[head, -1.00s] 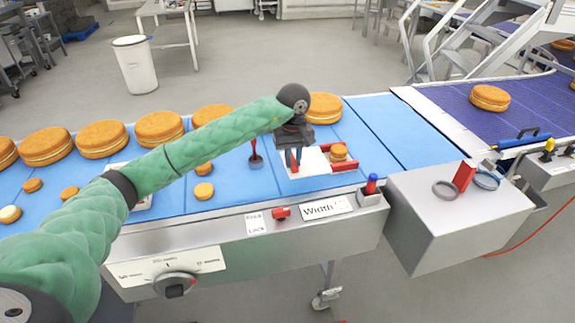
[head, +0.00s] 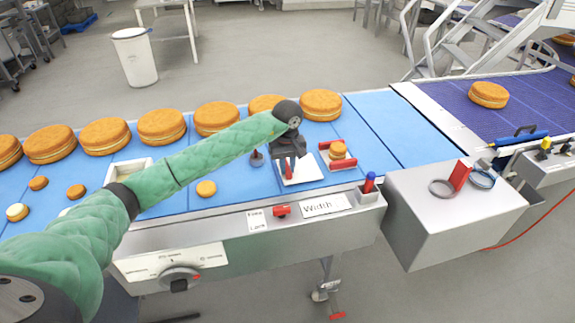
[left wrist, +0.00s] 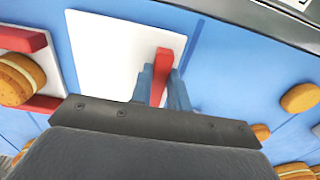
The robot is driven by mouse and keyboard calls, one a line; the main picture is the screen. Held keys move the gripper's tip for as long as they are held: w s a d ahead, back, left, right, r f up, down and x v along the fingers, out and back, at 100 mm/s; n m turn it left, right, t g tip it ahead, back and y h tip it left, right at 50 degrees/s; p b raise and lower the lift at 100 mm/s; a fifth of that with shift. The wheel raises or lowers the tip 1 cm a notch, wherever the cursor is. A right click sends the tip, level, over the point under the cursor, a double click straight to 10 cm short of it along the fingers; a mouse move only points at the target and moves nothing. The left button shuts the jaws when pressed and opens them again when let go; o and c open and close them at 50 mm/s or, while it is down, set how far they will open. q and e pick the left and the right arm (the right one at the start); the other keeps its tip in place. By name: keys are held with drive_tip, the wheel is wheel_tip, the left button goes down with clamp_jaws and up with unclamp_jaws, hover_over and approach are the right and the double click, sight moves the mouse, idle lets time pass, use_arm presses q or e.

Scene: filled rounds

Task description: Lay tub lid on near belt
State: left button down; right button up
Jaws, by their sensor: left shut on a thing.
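The tub lid (head: 308,173) is a white square plate with a red upright grip. It is over the near blue belt (head: 232,200) in the head view and looks about level. My left gripper (head: 289,167) is shut on the red grip from above. In the left wrist view the lid (left wrist: 105,50) shows large, with its red grip (left wrist: 161,72) between the fingers of my left gripper (left wrist: 159,84). I cannot tell whether the lid touches the belt. An off-white open tub (head: 124,170) stands at left, partly behind my arm. My right gripper is not seen.
A white plate with red bars (head: 342,165) carries a small cake (head: 338,149) just right of the lid. Large cakes (head: 217,117) line the far side. The belt right of the plate is clear.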

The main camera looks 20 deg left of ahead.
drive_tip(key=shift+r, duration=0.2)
use_arm(q)
drive_tip(key=shift+f, duration=0.1)
drive_tip(key=c, duration=1.3)
unclamp_jaws()
drive_tip(key=shift+c, duration=0.2)
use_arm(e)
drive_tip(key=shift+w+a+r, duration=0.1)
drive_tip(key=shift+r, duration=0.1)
use_arm(q)
drive_tip(key=shift+r, duration=0.2)
